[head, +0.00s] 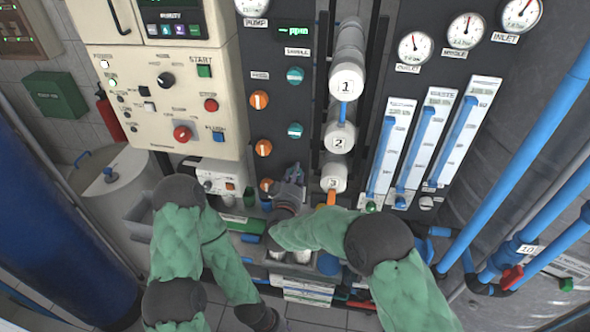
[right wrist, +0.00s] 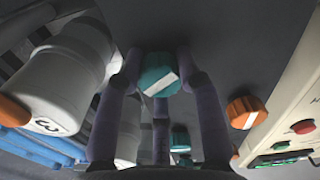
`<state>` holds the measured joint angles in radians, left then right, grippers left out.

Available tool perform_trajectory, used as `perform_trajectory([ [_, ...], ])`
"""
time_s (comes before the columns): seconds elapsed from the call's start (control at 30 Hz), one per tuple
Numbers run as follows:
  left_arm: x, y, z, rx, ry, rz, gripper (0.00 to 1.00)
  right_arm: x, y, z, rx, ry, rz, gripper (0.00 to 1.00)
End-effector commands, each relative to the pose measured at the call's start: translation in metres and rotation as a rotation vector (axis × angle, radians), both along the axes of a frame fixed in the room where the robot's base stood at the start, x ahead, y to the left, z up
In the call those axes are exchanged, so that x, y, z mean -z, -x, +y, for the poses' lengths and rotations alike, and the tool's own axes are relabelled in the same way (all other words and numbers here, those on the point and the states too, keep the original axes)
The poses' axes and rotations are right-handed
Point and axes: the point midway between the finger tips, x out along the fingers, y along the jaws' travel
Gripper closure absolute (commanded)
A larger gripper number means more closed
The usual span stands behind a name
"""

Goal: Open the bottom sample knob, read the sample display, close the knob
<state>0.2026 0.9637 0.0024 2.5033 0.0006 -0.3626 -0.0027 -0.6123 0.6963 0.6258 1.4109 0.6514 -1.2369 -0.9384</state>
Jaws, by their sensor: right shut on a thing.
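The bottom sample knob (right wrist: 160,75) is teal with a white stripe, which lies at a slant in the right wrist view. My right gripper (right wrist: 160,82) is shut around this knob, with fingers on both sides of it. In the head view my right gripper (head: 290,178) hides the knob, low on the dark panel. The sample display (head: 293,31) shows green "ppm" characters above the SAMPLE label; any number is too small to read.
Two other teal knobs (head: 295,76) (head: 295,130) sit above on the panel. Orange knobs (head: 259,99) form a column to their left. White numbered cylinders (head: 346,82) stand just right. A cream control box (head: 160,90) juts out at left. Blue pipes (head: 520,160) fill the right side.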

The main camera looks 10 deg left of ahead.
Motion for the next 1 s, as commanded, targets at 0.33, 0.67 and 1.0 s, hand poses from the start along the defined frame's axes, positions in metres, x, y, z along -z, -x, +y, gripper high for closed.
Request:
perform_trajectory([
  [0.33, -0.026, 0.0, 0.0, 0.0, 0.0, 0.0, 0.6, -0.006, -0.001, 0.001, -0.001, 0.326, -0.007, 0.96],
  [0.67, -0.045, 0.0, 0.0, 0.0, 0.0, 0.0, 0.6, -0.005, -0.001, 0.001, -0.001, 0.636, -0.007, 0.96],
  [1.0, -0.057, 0.0, 0.0, 0.0, 0.0, 0.0, 0.6, -0.004, -0.001, 0.002, -0.001, 0.895, -0.01, 0.96],
])
